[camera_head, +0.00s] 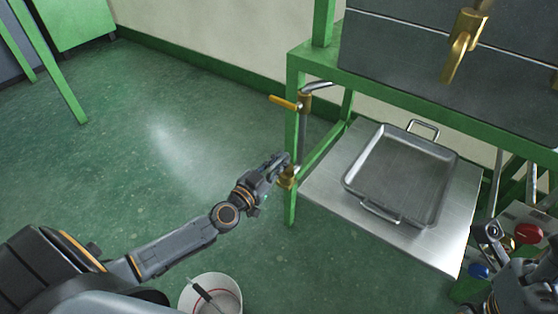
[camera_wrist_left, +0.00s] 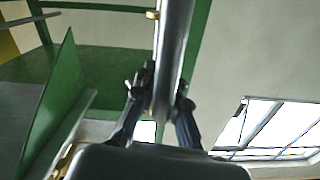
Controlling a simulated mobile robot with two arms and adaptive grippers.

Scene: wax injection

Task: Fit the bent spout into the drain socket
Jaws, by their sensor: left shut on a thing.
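My left gripper (camera_head: 285,162) is at the green frame's front left leg, shut on a grey metal tube that looks like the bent spout (camera_head: 303,132). In the left wrist view the tube (camera_wrist_left: 174,50) stands between the two fingers (camera_wrist_left: 162,98) and runs up out of the picture. In the head view it rises toward a brass valve (camera_head: 304,101) with a yellow handle. A brass fitting (camera_head: 287,178) shows just below the fingers. I cannot tell which brass part is the drain socket, or whether the tube is seated. My right gripper (camera_head: 489,233) is partly seen at lower right.
A metal pan (camera_head: 352,177) with two handles lies on the steel shelf (camera_head: 325,190). A large brass tap (camera_head: 462,45) hangs from the dark tank above. A white bucket (camera_head: 186,298) stands on the floor near my left arm. The green floor at left is mostly clear.

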